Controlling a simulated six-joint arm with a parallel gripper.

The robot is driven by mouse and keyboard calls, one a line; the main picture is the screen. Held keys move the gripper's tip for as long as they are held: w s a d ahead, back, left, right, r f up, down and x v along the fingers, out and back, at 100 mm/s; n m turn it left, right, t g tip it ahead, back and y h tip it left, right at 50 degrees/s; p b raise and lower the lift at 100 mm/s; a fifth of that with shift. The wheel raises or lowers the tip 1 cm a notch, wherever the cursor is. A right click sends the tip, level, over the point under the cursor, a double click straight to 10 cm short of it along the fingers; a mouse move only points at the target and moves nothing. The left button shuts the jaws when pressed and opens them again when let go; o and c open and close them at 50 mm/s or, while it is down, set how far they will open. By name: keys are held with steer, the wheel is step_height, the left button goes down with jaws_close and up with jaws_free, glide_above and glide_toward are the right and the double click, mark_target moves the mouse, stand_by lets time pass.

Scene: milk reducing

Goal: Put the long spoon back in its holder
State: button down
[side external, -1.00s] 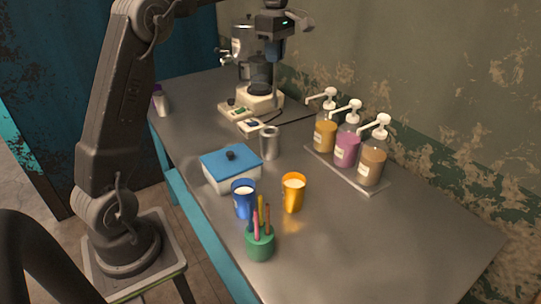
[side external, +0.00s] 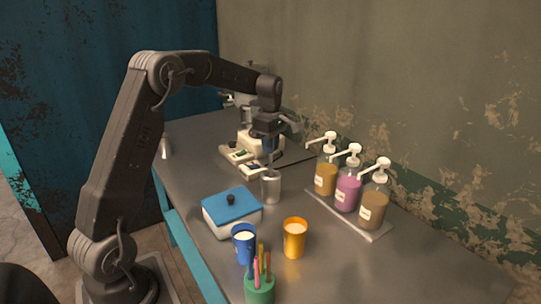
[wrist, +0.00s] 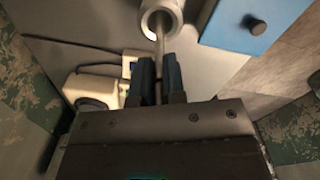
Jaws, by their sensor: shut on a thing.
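The long spoon's thin shaft (wrist: 160,45) is held between the blue fingers of my gripper (wrist: 158,72). In the wrist view, the shaft runs from the fingers to the round opening of a grey metal cylinder, the holder (wrist: 147,11). In the side view, the holder (side external: 271,188) stands upright on the table, and my gripper (side external: 268,146) is shut just above it, pointing down. The spoon's far end is hidden, so I cannot tell how deep it sits in the holder.
A white box with a blue lid (side external: 231,208) stands left of the holder. A blue cup (side external: 244,245), an orange cup (side external: 294,239) and a green pen pot (side external: 260,290) are in front. Pump bottles (side external: 348,188) stand right. A pale appliance (side external: 246,145) is behind.

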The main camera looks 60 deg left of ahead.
mark_target(271, 156)
steer(key=shift+f, duration=1.75)
steer(key=c, duration=1.2)
jaws_free()
